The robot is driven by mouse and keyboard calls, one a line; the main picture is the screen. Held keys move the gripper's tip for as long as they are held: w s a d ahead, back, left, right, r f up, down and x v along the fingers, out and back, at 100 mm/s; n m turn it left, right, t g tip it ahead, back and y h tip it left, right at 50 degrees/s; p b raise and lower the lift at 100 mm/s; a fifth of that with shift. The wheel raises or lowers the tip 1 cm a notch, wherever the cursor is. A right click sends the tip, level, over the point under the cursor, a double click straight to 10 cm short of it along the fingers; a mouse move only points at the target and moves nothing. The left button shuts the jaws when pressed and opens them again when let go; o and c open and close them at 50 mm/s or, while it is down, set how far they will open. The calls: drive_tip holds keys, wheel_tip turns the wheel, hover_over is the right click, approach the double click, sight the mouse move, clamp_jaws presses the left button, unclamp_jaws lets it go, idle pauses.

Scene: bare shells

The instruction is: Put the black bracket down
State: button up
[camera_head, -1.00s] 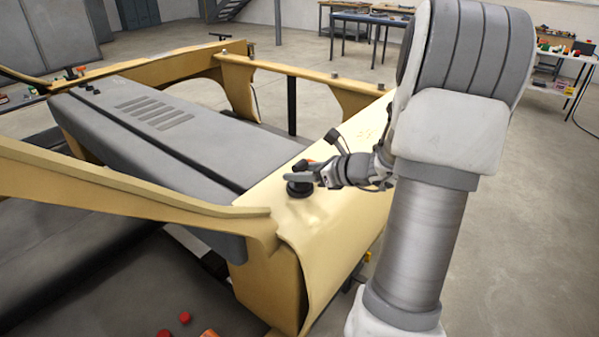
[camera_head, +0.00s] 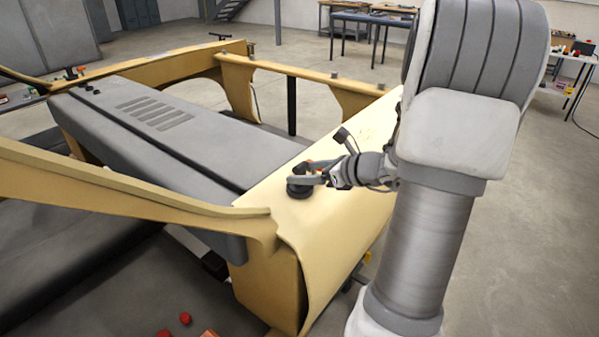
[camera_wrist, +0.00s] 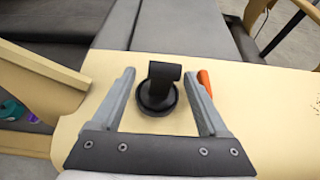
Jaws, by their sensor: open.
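The black bracket (camera_wrist: 158,90) stands on the yellow panel (camera_wrist: 255,110), with a round base and a short upright part. In the wrist view it sits between the two fingers of my gripper (camera_wrist: 165,85). The fingers are apart, with a visible gap on each side of the bracket. In the head view the bracket (camera_head: 299,190) rests on the curved yellow panel at the end of the grey body. My gripper (camera_head: 312,176) reaches it from the right.
An orange object (camera_wrist: 204,82) shows beside the right finger in the wrist view. A grey hood (camera_head: 160,130) and a yellow beam (camera_head: 120,190) lie left of the panel. Red objects (camera_head: 185,318) lie low on the left. The panel around the bracket is mostly clear.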

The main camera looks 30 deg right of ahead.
drive_tip(key=v, duration=0.9)
drive_tip(key=shift+s+r, duration=0.15)
drive_tip(key=shift+s, duration=0.2)
drive_tip(key=shift+d, duration=0.15)
